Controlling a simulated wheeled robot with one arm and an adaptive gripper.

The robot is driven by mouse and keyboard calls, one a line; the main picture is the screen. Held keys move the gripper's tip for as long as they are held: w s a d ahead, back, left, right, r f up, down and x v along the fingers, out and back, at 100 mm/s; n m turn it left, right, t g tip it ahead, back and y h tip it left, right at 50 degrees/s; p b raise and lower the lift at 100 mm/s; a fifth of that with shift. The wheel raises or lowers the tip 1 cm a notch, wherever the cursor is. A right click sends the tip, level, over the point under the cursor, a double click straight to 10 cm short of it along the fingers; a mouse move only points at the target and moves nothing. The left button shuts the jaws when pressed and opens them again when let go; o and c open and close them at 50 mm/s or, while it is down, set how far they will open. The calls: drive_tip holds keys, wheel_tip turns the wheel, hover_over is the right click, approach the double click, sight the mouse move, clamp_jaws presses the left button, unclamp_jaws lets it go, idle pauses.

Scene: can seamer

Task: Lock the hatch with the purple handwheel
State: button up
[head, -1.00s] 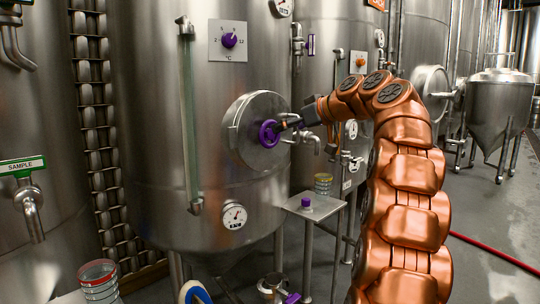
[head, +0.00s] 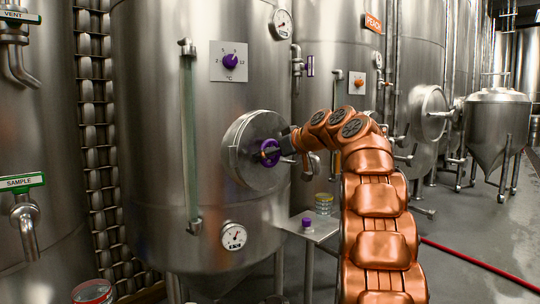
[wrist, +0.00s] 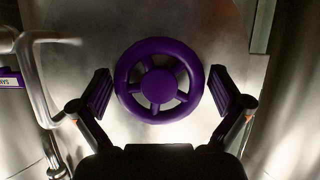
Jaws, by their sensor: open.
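The purple handwheel (head: 269,153) sits at the middle of the round steel hatch (head: 240,165) on the front of the big tank. In the wrist view the handwheel (wrist: 158,81) shows face-on, with its hub and spokes clear. My gripper (wrist: 160,92) is open, one finger on each side of the wheel. A gap shows between each finger and the rim, so neither seems to touch it. In the head view my gripper (head: 278,152) is at the wheel's right side and partly hides it. The hatch looks flush against the tank.
A purple temperature knob (head: 230,61) is on a plate above the hatch, and a dial gauge (head: 233,236) is below. Pipes and valve handles (wrist: 45,80) lie left of my gripper in the wrist view.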

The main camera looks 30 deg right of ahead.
drive_tip(key=shift+c, duration=0.4)
drive_tip(key=c, duration=0.8)
drive_tip(key=shift+m+y+p, duration=0.3)
drive_tip(key=shift+m+y, duration=0.2)
drive_tip(key=shift+m, duration=0.1)
drive_tip(key=m+y+p, duration=0.1)
drive_tip(key=p, duration=0.1)
drive_tip(key=m+p, duration=0.1)
drive_tip(key=p, duration=0.1)
drive_tip(key=shift+a+r+m+g+y+p, duration=0.1)
drive_tip(key=shift+r+m+g+y+p, duration=0.05)
drive_tip(key=shift+m+g+y+p, duration=0.2)
drive_tip(key=shift+m+y+p, duration=0.55)
drive_tip(key=shift+m+p, duration=0.2)
drive_tip(key=shift+p, duration=0.2)
drive_tip(key=shift+f, duration=0.2)
